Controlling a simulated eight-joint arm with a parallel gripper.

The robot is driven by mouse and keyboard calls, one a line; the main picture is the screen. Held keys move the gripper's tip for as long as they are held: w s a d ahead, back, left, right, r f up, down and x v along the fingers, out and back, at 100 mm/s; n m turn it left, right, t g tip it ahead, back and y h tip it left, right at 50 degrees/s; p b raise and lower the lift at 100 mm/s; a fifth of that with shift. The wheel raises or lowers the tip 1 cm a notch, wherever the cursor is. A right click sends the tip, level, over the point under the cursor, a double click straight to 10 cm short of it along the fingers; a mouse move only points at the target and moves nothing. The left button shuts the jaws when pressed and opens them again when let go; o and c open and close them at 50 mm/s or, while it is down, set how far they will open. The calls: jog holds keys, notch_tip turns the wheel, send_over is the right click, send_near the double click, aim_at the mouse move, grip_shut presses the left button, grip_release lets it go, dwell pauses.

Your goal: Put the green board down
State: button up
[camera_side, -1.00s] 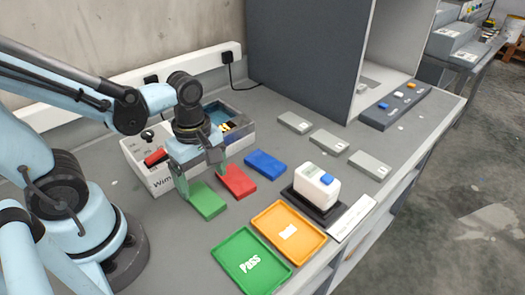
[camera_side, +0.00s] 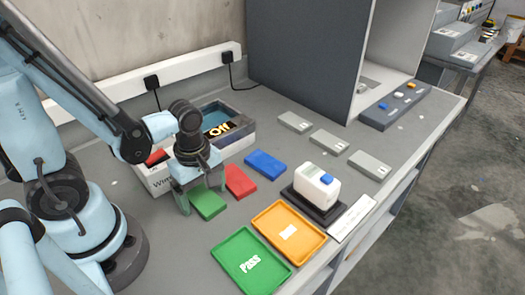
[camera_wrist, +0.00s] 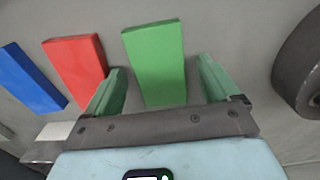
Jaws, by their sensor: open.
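The green board (camera_side: 208,203) lies flat on the grey bench at the left end of a row of coloured boards. In the wrist view the green board (camera_wrist: 156,65) sits between my two fingers, with a gap on each side. My gripper (camera_side: 202,200) is open around it and does not touch it. In the wrist view my gripper (camera_wrist: 160,88) has one green finger on either side of the board. The far finger is partly hidden in the side view.
A red board (camera_side: 240,182) lies close to the right, then a blue board (camera_side: 265,164). Green (camera_side: 246,286) and orange (camera_side: 318,243) trays stand in front. A white device (camera_side: 316,184) sits on a black base. A box (camera_side: 242,131) is behind my gripper.

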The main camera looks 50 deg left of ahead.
jog(key=shift+c, duration=0.3)
jog(key=c, duration=1.2)
jog(key=shift+r, duration=0.2)
